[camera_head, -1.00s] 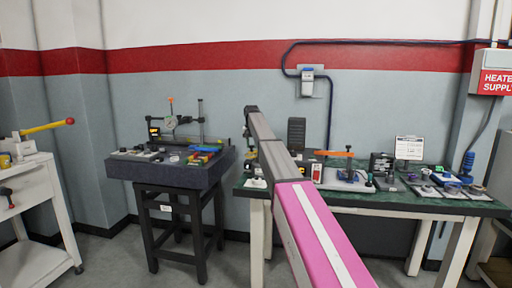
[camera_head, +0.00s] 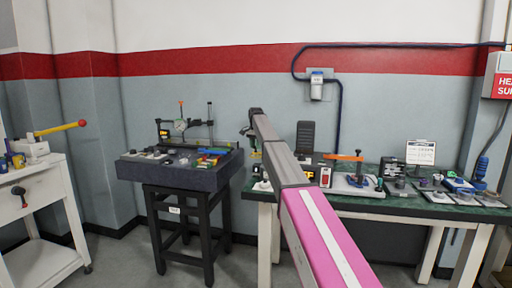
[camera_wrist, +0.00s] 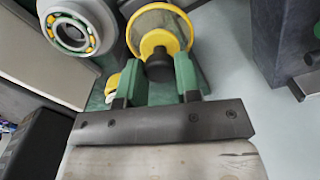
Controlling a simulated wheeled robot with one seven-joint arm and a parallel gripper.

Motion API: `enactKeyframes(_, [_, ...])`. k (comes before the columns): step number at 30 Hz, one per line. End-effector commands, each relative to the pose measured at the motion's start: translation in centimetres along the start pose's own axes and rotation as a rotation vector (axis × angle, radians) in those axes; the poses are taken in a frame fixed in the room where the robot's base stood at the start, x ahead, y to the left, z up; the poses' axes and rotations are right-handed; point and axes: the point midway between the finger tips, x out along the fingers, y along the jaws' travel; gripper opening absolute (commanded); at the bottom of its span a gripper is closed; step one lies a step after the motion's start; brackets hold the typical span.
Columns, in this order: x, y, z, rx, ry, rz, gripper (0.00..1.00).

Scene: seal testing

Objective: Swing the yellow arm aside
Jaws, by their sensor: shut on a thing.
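A yellow arm (camera_head: 60,128) with a red ball end stands out to the right from a pale block (camera_head: 32,148) on the white cart at the far left. My gripper is far to its right, at the end of my pink and grey arm; it is small and partly hidden in the head view. In the wrist view my gripper (camera_wrist: 160,80) has its green fingers on either side of the black hub (camera_wrist: 159,67) of a yellow-rimmed round part (camera_wrist: 162,42), shut on it. Exact finger contact is hard to see.
A grey ring with a bearing (camera_wrist: 72,32) is close by at upper left in the wrist view. A dark stand (camera_head: 180,168) with instruments stands between cart and green bench (camera_head: 420,207). Open floor (camera_head: 120,262) lies between cart and stand.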

Motion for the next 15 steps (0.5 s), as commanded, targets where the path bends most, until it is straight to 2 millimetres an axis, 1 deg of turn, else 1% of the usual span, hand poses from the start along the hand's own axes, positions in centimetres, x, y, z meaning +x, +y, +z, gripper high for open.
enactKeyframes(11, [-0.08, -0.21, -0.18, 0.005, 0.002, -0.004, 0.00])
enactKeyframes(12, [-0.08, -0.21, -0.19, 0.005, 0.002, -0.004, 0.37])
enactKeyframes(14, [-0.08, -0.21, -0.18, 0.005, 0.002, -0.004, 0.56])
enactKeyframes(15, [-0.08, -0.20, -0.17, 0.005, 0.002, -0.003, 0.56])
